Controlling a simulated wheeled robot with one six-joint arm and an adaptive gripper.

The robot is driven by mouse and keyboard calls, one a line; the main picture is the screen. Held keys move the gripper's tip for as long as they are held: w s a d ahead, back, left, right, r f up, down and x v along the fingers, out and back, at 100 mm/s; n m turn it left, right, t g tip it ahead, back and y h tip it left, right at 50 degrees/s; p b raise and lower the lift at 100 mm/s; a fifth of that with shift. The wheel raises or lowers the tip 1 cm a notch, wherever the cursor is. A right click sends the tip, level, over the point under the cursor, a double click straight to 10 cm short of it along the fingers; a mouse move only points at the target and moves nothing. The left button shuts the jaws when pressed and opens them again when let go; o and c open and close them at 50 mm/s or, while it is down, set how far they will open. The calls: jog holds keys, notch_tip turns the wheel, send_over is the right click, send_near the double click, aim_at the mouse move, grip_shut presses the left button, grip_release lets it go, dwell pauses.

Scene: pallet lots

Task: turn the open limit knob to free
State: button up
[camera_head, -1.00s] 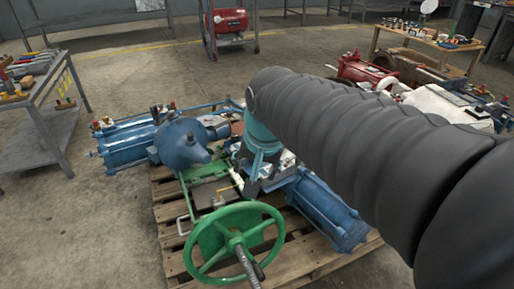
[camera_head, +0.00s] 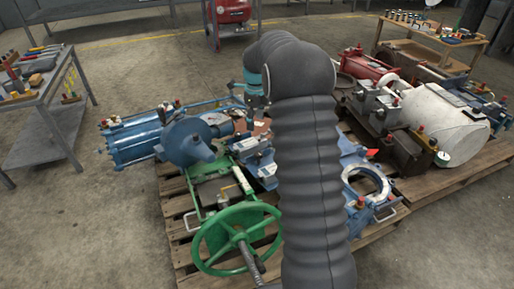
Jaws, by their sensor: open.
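The open limit knob cannot be picked out with certainty. On the pallet stand a blue valve actuator (camera_head: 138,143) and an open blue housing with a round flange (camera_head: 366,184). Small red-capped fittings (camera_head: 361,202) sit on the housing, but their markings are too small to read. My teal wrist (camera_head: 253,88) is above the far side of the pallet, over the machinery. The fingers of my gripper cannot be made out beyond it. My dark arm hides part of the machinery in the middle.
A green handwheel (camera_head: 237,238) with a threaded stem stands at the front of the wooden pallet (camera_head: 178,205). A second pallet (camera_head: 446,178) with a white motor (camera_head: 447,123) is at right. A tool bench (camera_head: 38,100) is at left. The floor at lower left is clear.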

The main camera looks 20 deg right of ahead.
aim_at(258, 153)
jog(key=w+f+m, duration=0.1)
jog(key=f, duration=0.5)
jog(key=w+d+f+m, duration=0.1)
jog(key=f, duration=0.5)
jog(key=w+d+f+m, duration=0.1)
jog(key=f+m, duration=0.1)
jog(key=f, duration=0.5)
jog(key=shift+w+d+g, duration=0.2)
jog(key=shift+d+g, duration=0.05)
jog(key=shift+g, duration=0.15)
jog(key=c, duration=1.1)
jog(key=shift+a, duration=0.15)
